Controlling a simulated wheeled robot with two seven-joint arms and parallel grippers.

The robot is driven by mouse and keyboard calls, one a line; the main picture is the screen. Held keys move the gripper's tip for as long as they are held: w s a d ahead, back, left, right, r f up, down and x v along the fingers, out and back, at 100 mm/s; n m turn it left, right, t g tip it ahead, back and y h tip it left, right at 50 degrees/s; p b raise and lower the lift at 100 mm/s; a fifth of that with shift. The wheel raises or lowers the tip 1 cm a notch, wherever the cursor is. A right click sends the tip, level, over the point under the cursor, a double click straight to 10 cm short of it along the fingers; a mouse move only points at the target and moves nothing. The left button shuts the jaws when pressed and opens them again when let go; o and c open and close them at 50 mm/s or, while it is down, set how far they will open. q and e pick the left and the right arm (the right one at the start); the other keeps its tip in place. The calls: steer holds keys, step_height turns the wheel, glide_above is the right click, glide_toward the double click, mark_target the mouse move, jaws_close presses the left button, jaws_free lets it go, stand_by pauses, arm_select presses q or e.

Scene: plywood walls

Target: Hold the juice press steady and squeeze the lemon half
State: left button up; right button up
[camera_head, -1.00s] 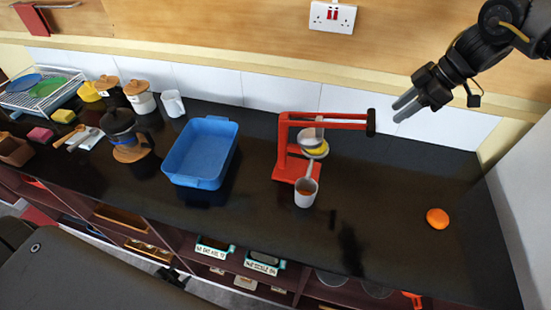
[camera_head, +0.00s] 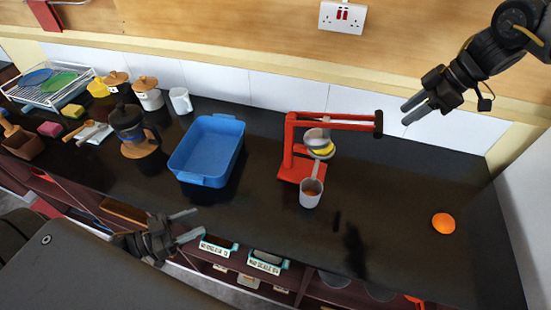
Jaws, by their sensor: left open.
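The red juice press (camera_head: 288,148) stands on the dark counter right of centre, its lever out to the right with a dark grip (camera_head: 378,124) at the end. A yellow lemon half (camera_head: 325,150) sits in the press under the grey pressing cup (camera_head: 316,136). A grey cup (camera_head: 311,194) with something orange-brown inside stands at the front of the press. My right gripper (camera_head: 414,108) is open and empty in the air, right of the lever grip. My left gripper (camera_head: 190,225) is open and empty by the counter's front edge, below the blue tub and left of the press.
A blue tub (camera_head: 241,150) stands left of the press. Further left are a coffee pot (camera_head: 128,121), canisters, a white mug (camera_head: 181,101) and a dish rack (camera_head: 33,95). An orange (camera_head: 443,223) lies at the right. The counter between press and orange is clear.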

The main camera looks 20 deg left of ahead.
arm_select(q)
steer(key=w+d+r+t, duration=0.2)
steer(key=w+r+t, duration=0.3)
steer(key=w+r, duration=0.25)
steer(key=n+y, duration=0.7)
steer(key=y, duration=0.5)
glide_toward(291, 134)
step_height(291, 134, down, 3)
steer(key=w, duration=0.5)
steer(key=w+a, duration=0.1)
steer(key=w, duration=0.7)
steer(key=shift+a+r, duration=0.2)
steer(key=shift+a, duration=0.1)
jaws_close()
jaws_free()
